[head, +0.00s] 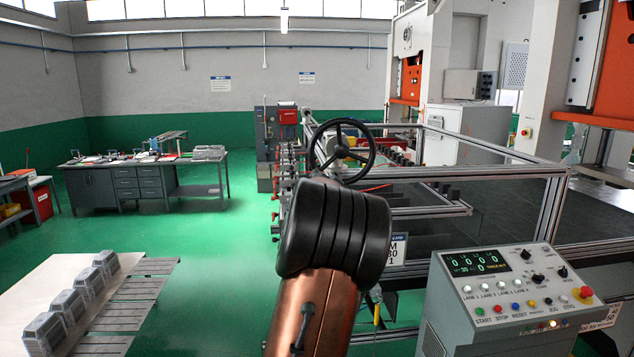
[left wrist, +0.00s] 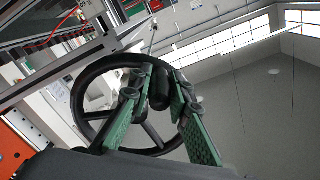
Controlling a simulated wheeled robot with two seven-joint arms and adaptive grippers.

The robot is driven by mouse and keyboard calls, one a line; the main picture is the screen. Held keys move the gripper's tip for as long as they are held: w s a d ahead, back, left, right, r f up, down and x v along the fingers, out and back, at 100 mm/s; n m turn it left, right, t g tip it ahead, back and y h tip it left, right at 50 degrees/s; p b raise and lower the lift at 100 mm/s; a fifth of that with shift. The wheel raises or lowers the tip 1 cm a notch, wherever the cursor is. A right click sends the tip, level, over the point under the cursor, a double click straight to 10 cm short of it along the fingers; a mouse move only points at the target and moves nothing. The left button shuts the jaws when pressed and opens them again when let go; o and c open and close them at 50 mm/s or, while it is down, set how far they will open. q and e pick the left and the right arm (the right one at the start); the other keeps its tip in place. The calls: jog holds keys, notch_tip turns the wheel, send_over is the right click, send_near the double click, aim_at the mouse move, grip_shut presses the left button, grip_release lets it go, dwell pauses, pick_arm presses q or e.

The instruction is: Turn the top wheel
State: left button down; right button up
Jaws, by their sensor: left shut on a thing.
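The black spoked hand wheel (head: 341,150) stands upright at the near end of the metal frame, just beyond my arm in the head view. In the left wrist view, the wheel (left wrist: 97,77) fills the middle and its black knob handle (left wrist: 160,88) sticks out from the rim. My left gripper (left wrist: 158,92) has its green-padded fingers on either side of this handle and is shut on it. In the head view, my arm's black link hides the left gripper and the wheel's lower edge. My right gripper is in neither view.
A control panel (head: 520,290) with buttons and a display stands at the lower right. The aluminium frame (head: 470,172) runs right from the wheel. Green floor (head: 205,255) is clear between.

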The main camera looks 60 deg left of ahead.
pick_arm(q)
jog(key=shift+f, duration=0.3)
jog(key=c, duration=1.8)
grip_release()
jog(key=shift+r, duration=0.1)
jog(key=shift+c, duration=0.2)
jog(key=shift+r, duration=0.1)
jog(key=v, duration=1.2)
